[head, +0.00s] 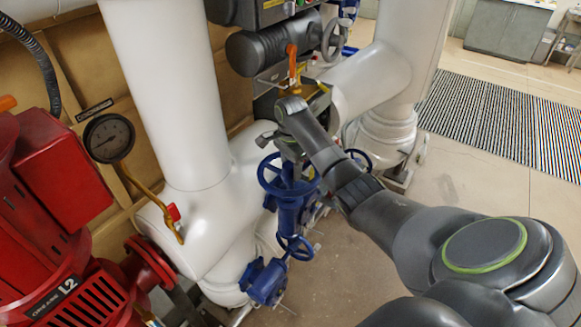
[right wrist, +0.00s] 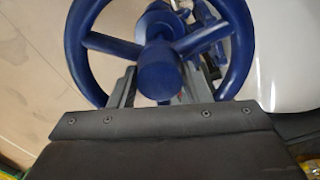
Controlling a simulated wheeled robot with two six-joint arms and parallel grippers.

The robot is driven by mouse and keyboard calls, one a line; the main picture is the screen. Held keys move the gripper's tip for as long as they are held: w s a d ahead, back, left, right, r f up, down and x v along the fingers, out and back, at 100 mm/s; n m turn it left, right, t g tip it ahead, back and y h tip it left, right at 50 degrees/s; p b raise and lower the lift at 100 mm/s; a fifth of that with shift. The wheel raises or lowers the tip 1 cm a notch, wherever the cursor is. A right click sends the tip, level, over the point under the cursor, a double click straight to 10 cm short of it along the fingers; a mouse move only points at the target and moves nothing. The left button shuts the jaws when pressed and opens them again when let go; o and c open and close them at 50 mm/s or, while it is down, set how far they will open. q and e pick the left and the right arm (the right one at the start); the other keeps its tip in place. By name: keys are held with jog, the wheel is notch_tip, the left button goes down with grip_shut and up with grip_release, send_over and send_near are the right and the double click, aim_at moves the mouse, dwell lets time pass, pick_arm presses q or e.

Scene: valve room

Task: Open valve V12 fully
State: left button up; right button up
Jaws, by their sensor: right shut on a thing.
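A blue valve handwheel (head: 270,182) stands on blue pipework in the middle of the head view. My right gripper (head: 291,158) reaches down onto it from above. In the right wrist view the wheel's rim (right wrist: 79,52), spokes and round hub fill the upper half. The two fingers of my right gripper (right wrist: 160,88) lie on either side of the hub, inside the rim, and are shut on the wheel. Its fingertips are partly hidden by the wheel. No V12 tag is readable. My left gripper is not in view.
A smaller blue handwheel (head: 295,248) sits lower on the pipework. White pipes (head: 165,80) rise behind, with a pressure gauge (head: 109,138) to the left. A red pump (head: 45,220) marked L2 stands at the left. A striped mat (head: 505,120) lies on open floor at the right.

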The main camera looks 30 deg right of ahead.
jog(key=shift+s+a+f+n, duration=0.15)
jog(key=shift+a+f+n, duration=0.05)
jog(key=shift+a+n, duration=0.15)
jog(key=n, duration=0.3)
jog(key=shift+f, duration=0.15)
jog(key=n, duration=0.4)
jog(key=shift+f+n, duration=0.1)
jog(key=shift+n, duration=0.25)
jog(key=n, duration=0.8)
jog(key=shift+a, duration=0.1)
jog(key=n, duration=0.4)
jog(key=shift+n, duration=0.4)
jog(key=n, duration=0.8)
jog(key=shift+r+n, duration=0.2)
jog(key=shift+n, duration=0.1)
jog(key=shift+r+n, duration=0.15)
jog(key=shift+n, duration=1.45)
